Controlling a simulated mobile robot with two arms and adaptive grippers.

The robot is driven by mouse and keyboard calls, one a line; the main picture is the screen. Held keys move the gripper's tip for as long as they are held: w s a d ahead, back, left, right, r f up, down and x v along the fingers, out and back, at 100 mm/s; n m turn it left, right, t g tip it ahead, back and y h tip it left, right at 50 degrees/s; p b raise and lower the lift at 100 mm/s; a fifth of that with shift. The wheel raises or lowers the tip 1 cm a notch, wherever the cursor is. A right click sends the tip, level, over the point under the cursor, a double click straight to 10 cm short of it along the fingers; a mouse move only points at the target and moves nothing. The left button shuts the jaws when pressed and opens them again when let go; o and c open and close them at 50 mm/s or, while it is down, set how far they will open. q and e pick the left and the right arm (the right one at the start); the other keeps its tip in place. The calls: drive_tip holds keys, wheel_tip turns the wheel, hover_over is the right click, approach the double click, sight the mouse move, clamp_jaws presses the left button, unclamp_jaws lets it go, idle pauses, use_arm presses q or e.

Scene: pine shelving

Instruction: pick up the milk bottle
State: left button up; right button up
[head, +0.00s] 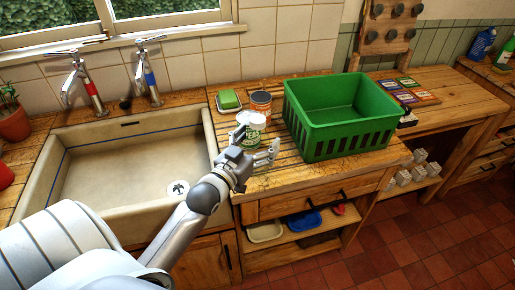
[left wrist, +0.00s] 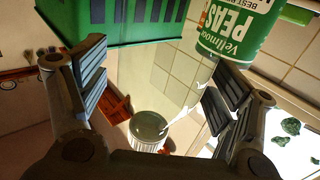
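No milk bottle can be made out for certain in either view. My left gripper (head: 257,143) is over the wooden draining board, its fingers apart with nothing between them. It is close in front of a white and green peas can (head: 252,122). In the left wrist view my left gripper (left wrist: 155,90) shows both pads wide apart. There the peas can (left wrist: 235,32) is at the upper right, beyond the right finger. A pale, round-topped ribbed container (left wrist: 148,130) shows low between the fingers; I cannot tell what it is. My right gripper is not in view.
A green crate (head: 335,139) stands right of the gripper. The sink (head: 125,165) is to the left. Small coloured boxes (head: 408,91) lie right of the crate.

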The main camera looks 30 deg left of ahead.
use_arm(q)
drive_tip(key=c, duration=1.2)
drive_tip(key=shift+c, duration=0.2)
